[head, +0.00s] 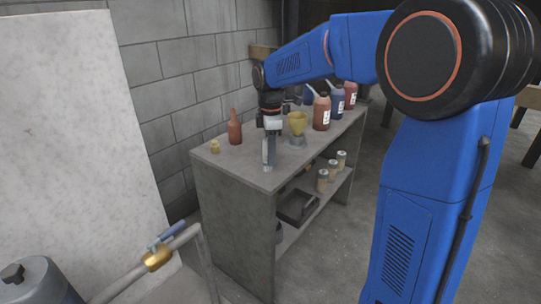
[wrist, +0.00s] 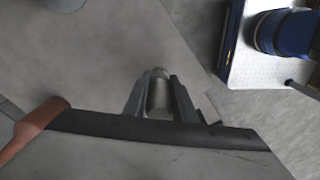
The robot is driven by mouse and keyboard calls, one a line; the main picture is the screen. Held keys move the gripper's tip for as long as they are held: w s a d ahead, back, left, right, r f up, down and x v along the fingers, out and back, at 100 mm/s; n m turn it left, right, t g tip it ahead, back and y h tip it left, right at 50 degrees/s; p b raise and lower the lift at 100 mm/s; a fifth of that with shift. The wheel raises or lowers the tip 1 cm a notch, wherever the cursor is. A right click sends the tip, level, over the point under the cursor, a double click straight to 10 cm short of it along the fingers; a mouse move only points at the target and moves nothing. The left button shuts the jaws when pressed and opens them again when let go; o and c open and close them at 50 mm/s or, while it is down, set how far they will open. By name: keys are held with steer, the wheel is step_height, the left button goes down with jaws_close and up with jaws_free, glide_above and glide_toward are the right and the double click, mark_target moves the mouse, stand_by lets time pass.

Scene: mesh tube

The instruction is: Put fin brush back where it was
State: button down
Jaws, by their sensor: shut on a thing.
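My gripper (head: 268,158) points down over the near end of the grey shelf top (head: 240,167), its fingertips low near the front edge. The wrist view shows the two fingers of my gripper (wrist: 159,105) closed around a short, grey, rounded cylinder. I take this to be the fin brush (wrist: 158,90), but its bristles cannot be made out. In the head view the fingers hide most of it. I cannot tell whether it touches the shelf top.
Jars (head: 322,180) and a dark tray (head: 297,207) are on the lower shelf.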

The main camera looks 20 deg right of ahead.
steer(key=shift+f, duration=0.2)
steer(key=c, duration=1.5)
jaws_free()
steer(key=shift+o, duration=0.2)
step_height(320, 180, up, 12)
steer(key=shift+f, duration=0.25)
steer(key=shift+s+r, duration=0.15)
steer(key=shift+r, duration=0.2)
